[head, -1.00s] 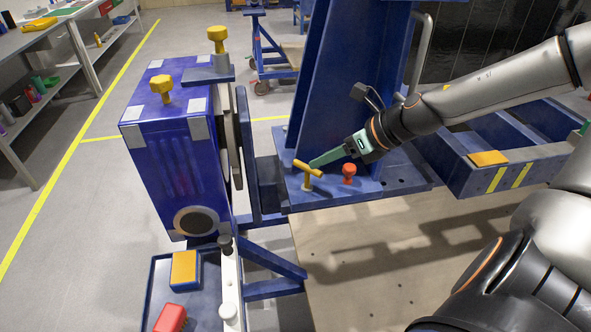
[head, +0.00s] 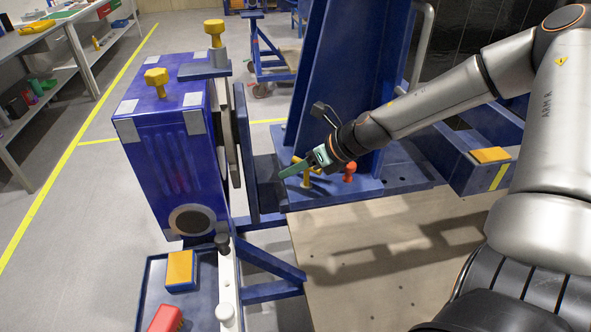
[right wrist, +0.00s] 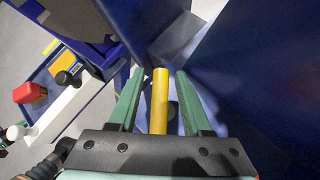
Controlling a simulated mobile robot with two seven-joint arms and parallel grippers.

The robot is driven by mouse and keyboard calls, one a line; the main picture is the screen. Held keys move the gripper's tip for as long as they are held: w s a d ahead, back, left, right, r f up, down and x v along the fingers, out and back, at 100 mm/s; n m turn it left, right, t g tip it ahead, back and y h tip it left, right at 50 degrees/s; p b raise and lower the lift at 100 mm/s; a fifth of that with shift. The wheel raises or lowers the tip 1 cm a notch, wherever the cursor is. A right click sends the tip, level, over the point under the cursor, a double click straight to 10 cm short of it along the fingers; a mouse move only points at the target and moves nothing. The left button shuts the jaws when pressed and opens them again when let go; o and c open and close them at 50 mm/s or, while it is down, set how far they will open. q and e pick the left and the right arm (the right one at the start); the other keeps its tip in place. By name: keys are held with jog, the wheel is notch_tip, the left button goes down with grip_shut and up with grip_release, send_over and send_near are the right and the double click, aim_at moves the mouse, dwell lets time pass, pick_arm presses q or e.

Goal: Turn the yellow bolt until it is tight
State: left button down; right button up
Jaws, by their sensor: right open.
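The yellow bolt (head: 306,181) stands on the blue base plate (head: 367,189), with a bar handle across its top. In the head view my right gripper (head: 285,172), with green fingers, is over it and hides part of the handle. In the right wrist view the yellow bar (right wrist: 160,100) lies lengthwise between the two open fingers (right wrist: 157,80), with a gap on each side. The bolt's stem is hidden there. My left gripper is not in view.
A red knob (head: 349,170) stands just right of the bolt. A tall blue upright (head: 340,75) rises behind. A blue box (head: 165,150) with yellow knobs stands left. A tray (head: 155,290) with a red item (head: 166,318) is at lower left.

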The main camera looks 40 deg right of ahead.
jog(key=shift+w, duration=0.1)
grip_shut()
dwell(0.4)
